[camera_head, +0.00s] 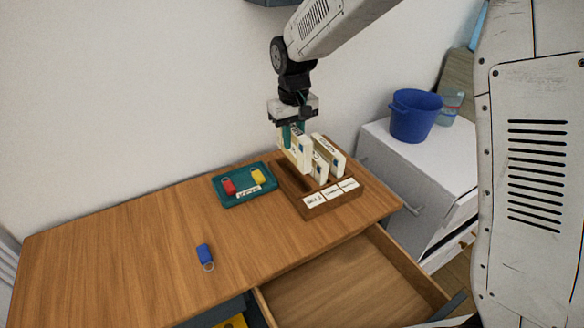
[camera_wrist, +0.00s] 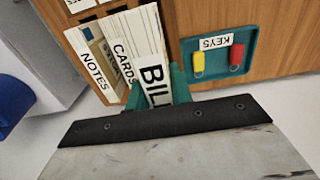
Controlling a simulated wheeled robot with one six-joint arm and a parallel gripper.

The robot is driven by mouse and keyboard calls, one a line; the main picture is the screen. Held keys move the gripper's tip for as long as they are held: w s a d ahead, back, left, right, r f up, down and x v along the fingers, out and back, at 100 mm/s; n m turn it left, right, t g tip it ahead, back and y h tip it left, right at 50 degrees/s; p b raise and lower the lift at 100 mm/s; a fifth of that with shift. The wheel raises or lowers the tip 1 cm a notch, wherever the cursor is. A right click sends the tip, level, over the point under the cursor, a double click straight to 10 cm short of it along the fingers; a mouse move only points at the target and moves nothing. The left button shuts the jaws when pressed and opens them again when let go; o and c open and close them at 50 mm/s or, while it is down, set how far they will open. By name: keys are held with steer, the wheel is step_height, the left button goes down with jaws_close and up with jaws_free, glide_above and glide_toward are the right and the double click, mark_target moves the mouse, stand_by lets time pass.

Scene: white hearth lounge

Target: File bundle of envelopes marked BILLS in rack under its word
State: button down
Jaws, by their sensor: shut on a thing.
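My gripper (camera_head: 293,133) is shut on the cream bundle of envelopes marked BILLS (camera_head: 301,156). It holds the bundle upright at the left side of the wooden rack (camera_head: 318,213). In the wrist view the bundle (camera_wrist: 152,75) shows "BILL" between the teal fingers, the rest of the word hidden. The rack's front has three word labels; the left one (camera_head: 313,200) appears to read BILLS. Part of a dark slot shows behind it. I cannot tell whether the bundle's lower end is inside the slot. The CARDS bundle (camera_wrist: 121,55) and NOTES bundle (camera_wrist: 92,66) stand in the rack beside it.
A teal KEYS tray (camera_head: 226,201) with red and yellow tags lies left of the rack. A blue key tag (camera_head: 205,256) lies on the desk (camera_head: 120,250). An open drawer (camera_head: 345,285) juts out in front. A blue bucket (camera_head: 414,117) stands on the white cabinet.

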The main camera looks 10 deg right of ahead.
mark_target(294, 129)
step_height(294, 129, down, 9)
stand_by(0.4)
steer(key=shift+f, duration=0.15)
steer(key=c, duration=1.3)
jaws_free()
steer(key=shift+o, duration=0.2)
step_height(294, 129, up, 12)
steer(key=shift+s+r, duration=0.1)
steer(key=shift+r, duration=0.1)
